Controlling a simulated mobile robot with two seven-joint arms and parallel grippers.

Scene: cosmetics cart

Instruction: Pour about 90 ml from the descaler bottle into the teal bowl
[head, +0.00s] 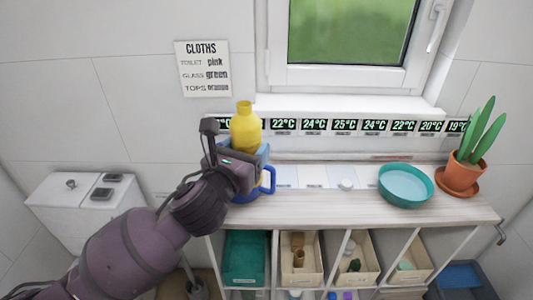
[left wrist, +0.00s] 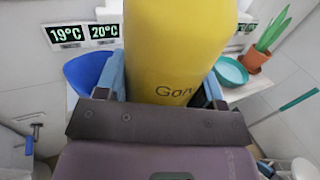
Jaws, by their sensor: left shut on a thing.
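A yellow bottle (head: 245,130), which I take to be the descaler bottle, stands roughly upright at the left end of the shelf top. My left gripper (head: 247,160) is shut on it. The teal bowl (head: 405,186) sits on the shelf top to the right, apart from the gripper, and looks empty. It also shows in the left wrist view (left wrist: 231,72). My right gripper is not in view.
A blue jug (head: 269,181) stands right by the bottle and gripper. A small white object (head: 346,185) lies left of the bowl. A potted plant (head: 462,175) stands right of the bowl. Temperature displays (head: 314,125) line the back. Bins fill the compartments below.

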